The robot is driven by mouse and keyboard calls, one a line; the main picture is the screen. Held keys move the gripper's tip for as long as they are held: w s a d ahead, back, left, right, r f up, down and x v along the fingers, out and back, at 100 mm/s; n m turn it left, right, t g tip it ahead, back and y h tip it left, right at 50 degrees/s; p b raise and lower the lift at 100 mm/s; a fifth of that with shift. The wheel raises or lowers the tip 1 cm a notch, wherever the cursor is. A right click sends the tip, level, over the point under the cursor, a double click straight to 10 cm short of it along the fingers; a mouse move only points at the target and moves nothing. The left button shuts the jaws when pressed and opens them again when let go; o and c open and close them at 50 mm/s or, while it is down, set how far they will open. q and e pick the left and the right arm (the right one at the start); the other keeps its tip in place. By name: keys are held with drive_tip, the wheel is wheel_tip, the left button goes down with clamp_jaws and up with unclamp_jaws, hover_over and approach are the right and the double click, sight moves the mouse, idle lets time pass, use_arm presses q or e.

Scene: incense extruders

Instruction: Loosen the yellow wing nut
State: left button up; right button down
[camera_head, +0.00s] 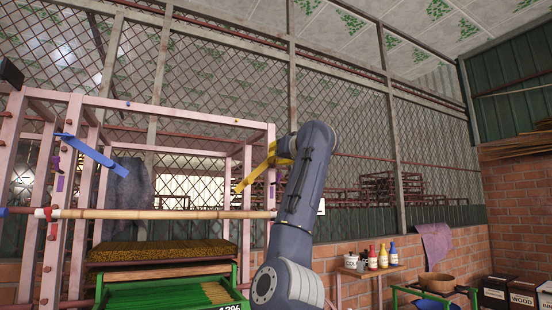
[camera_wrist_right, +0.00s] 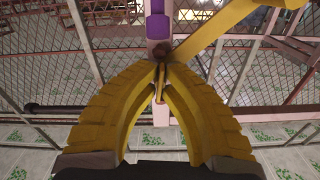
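The yellow wing nut (camera_head: 252,178) is at the right front post of the pink frame in the head view, with a long yellow wing slanting down to the left. My right arm covers part of it. In the right wrist view the wing (camera_wrist_right: 215,27) runs from the upper right to a brown bolt end at the fingertips. My right gripper (camera_wrist_right: 160,72) has yellow fingers closed together at the tips, with a thin yellowish piece between them. It looks shut on the wing nut near its hub. In the head view my forearm mostly hides this gripper. My left gripper is out of view.
The pink frame (camera_head: 190,113) carries a blue wing nut (camera_head: 95,156) at left. A bamboo pole (camera_head: 165,214) crosses its front, above a green tray (camera_head: 165,293). Bottles (camera_head: 383,256) stand on a small table at right. A purple piece (camera_wrist_right: 158,22) is just beyond my fingertips.

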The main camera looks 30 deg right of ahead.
drive_tip(key=shift+n, duration=1.6)
drive_tip(key=c, duration=1.8)
unclamp_jaws()
drive_tip(key=shift+s, duration=0.15)
drive_tip(key=s+a, duration=0.1)
drive_tip(key=s, duration=1)
drive_tip(key=shift+s, duration=0.35)
